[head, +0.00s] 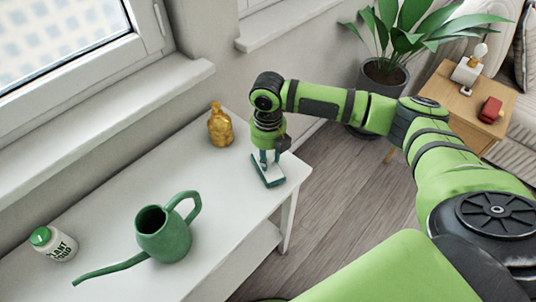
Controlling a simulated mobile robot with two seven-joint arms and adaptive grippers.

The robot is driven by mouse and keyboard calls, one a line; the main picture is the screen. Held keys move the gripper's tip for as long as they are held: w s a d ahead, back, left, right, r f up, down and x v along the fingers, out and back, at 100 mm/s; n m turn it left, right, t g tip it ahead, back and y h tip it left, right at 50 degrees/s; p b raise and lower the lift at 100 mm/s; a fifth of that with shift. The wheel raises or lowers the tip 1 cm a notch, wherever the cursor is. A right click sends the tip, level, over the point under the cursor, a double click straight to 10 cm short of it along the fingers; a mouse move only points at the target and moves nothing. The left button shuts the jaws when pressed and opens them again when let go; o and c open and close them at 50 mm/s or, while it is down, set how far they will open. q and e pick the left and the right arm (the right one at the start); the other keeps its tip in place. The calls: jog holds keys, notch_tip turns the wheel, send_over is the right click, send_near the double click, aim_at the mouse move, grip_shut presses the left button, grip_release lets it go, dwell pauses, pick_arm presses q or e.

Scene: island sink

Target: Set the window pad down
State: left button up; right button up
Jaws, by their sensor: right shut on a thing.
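The window pad (272,178) is a flat teal and white piece at the right end of the white table (95,215). My right gripper (269,158) points straight down and is shut on the pad from above. The pad is at or just above the tabletop; I cannot tell if it touches. My left gripper is not in view.
A gold bottle (220,127) stands on the table just left of the gripper. A green watering can (163,235) and a white plant food jar (54,244) stand further left. The window sill (110,120) runs behind. A potted plant (383,75) and a wooden side table (450,95) are beyond.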

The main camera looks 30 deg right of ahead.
aim_at(268, 153)
jog(key=o, duration=1)
notch_tip(268, 153, up, 12)
jog(key=shift+r+b, duration=0.1)
jog(key=shift+b, duration=0.3)
